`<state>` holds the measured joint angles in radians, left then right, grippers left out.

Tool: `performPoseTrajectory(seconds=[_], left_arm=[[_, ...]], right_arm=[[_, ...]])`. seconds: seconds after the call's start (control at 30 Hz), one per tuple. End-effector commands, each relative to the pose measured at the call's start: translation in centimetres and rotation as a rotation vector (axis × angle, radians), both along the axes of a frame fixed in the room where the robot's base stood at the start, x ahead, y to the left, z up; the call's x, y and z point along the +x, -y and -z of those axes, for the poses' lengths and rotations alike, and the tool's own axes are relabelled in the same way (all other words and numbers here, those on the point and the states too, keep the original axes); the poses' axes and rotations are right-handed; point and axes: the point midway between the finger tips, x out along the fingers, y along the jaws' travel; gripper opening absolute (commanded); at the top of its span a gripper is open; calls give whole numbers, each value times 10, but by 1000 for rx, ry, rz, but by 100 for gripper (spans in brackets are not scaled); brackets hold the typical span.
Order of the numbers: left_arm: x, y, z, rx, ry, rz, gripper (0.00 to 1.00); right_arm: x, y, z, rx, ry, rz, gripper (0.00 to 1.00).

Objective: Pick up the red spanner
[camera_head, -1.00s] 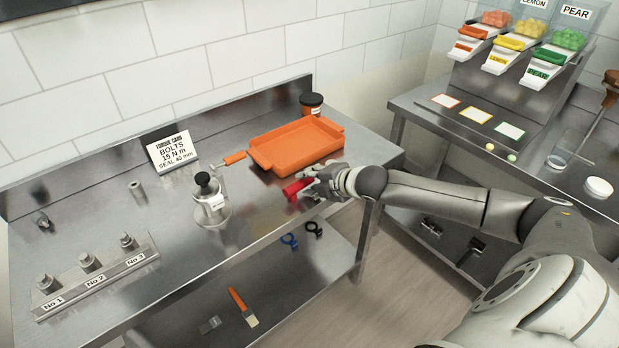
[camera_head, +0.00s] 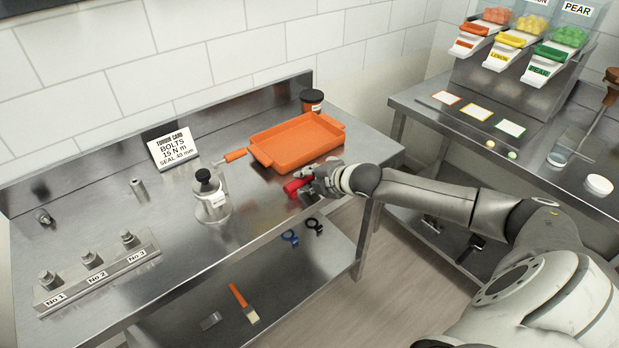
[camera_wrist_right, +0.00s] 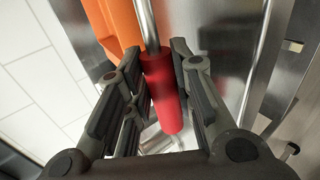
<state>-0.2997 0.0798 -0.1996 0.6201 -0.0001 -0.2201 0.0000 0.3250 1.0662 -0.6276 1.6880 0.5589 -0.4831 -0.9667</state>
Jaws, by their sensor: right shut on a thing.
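The red spanner shows as a red handle (camera_head: 296,186) near the right front part of the steel table, in front of the orange tray. In the right wrist view its thick red grip (camera_wrist_right: 163,92) and silver shaft (camera_wrist_right: 147,25) run between the fingers. My right gripper (camera_head: 306,182) is shut on the red grip; it also shows in the right wrist view (camera_wrist_right: 162,95). Whether the spanner touches the table cannot be told. My left gripper is not in view.
An orange tray (camera_head: 330,157) lies just behind the gripper, with a dark-lidded jar (camera_head: 312,102) beyond it. A torque card (camera_head: 172,150) and a bolt block (camera_head: 100,283) are further left. The table front (camera_head: 225,262) is bare.

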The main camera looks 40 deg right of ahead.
Motion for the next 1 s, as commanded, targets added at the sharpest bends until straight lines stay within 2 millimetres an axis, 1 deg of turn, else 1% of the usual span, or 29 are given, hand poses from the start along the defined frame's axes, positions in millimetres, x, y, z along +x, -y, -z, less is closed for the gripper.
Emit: performPoseTrajectory(seconds=[0.13,0.23,0.37,0.4,0.47,0.7,0.77,0.83,1.0], left_arm=[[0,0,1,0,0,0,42],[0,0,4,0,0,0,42],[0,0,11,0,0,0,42],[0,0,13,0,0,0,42],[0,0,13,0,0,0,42],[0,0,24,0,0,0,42],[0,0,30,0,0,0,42],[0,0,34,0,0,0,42],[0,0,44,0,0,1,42]], right_arm=[[0,0,-3,-1,2,-1,0],[1,0,-9,-2,3,0,0],[1,1,-28,-3,7,-1,0],[-1,1,-35,-5,6,-1,0],[-11,-1,-44,-5,3,-3,0],[-54,-8,-93,-9,0,-4,0],[-65,-8,-93,-11,-2,-2,0],[-77,-12,-98,-10,-4,-4,0],[-97,-15,-108,-10,-2,-4,0]])
